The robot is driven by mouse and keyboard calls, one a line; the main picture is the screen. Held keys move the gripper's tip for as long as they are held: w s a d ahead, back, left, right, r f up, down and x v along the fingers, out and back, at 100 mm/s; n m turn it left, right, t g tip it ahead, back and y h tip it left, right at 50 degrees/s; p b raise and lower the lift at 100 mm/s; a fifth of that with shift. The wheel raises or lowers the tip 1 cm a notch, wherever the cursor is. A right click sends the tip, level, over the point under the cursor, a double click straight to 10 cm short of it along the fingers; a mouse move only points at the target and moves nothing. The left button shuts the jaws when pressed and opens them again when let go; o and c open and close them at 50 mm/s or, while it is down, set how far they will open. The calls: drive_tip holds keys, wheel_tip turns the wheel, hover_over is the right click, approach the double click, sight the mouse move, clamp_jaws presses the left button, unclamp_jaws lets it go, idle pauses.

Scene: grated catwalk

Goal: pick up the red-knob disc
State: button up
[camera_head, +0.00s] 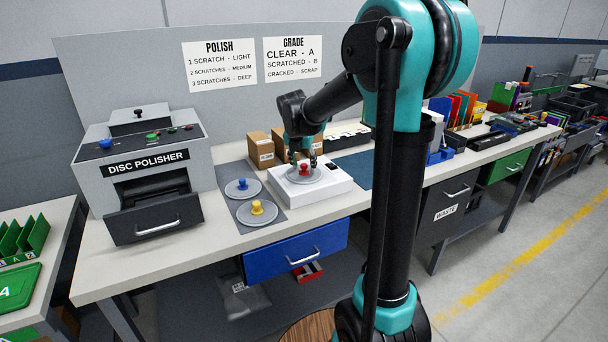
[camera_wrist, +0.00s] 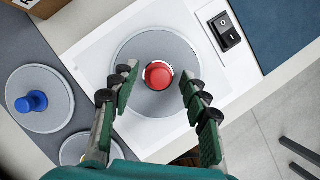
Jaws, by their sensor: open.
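The red-knob disc (camera_head: 307,176) is a grey disc with a red knob in its middle. It lies on a white box-shaped device (camera_head: 334,184) on the bench. In the wrist view the red-knob disc (camera_wrist: 140,55) fills the middle, on the white device (camera_wrist: 85,32) with a black switch. My gripper (camera_head: 303,158) is over the disc. In the wrist view my gripper (camera_wrist: 158,80) is open, with one green-padded finger on each side of the red knob. I see a gap between each finger and the knob. Whether the fingertips touch the disc I cannot tell.
A blue-knob disc (camera_head: 243,187) and a yellow-knob disc (camera_head: 257,212) lie on a grey mat left of the device. The disc polisher (camera_head: 140,165) stands further left. Cardboard boxes (camera_head: 260,151) stand behind the device. A blue mat (camera_head: 356,168) lies to its right.

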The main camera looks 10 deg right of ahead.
clamp_jaws()
drive_tip(key=shift+r, duration=0.15)
